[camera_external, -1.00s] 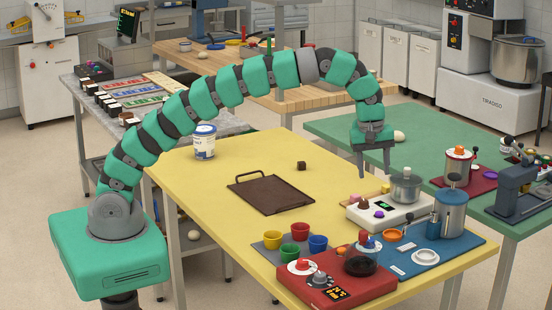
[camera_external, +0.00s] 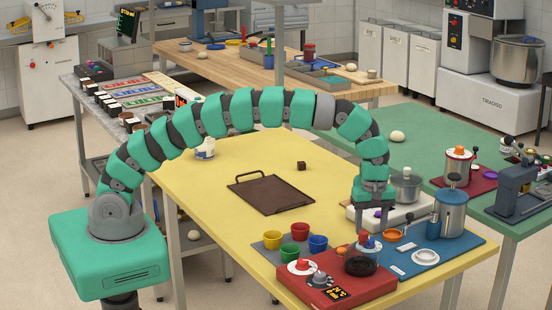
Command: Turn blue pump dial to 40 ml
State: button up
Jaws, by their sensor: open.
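A small blue dial (camera_external: 369,244) with a reddish top sits on a pale disc at the left end of the blue mat (camera_external: 462,248), just behind the red box. I take it for the blue pump dial; its scale marks are too small to read. The steel and blue pump cylinder (camera_external: 451,217) stands upright on the same mat, to the right. My gripper (camera_external: 372,230) points down with its fingers apart, directly above or around the top of the dial. I cannot tell whether the fingers touch it. The gripper looks empty.
The red box (camera_external: 337,289) with a dark round pad and a lit display is in front. A white scale (camera_external: 400,215) with a steel pot stands behind. Coloured cups (camera_external: 317,243) are left.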

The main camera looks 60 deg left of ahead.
aim_at(370, 240)
jog(key=shift+f, duration=1.95)
jog(key=c, duration=1)
jog(key=shift+o, duration=0.2)
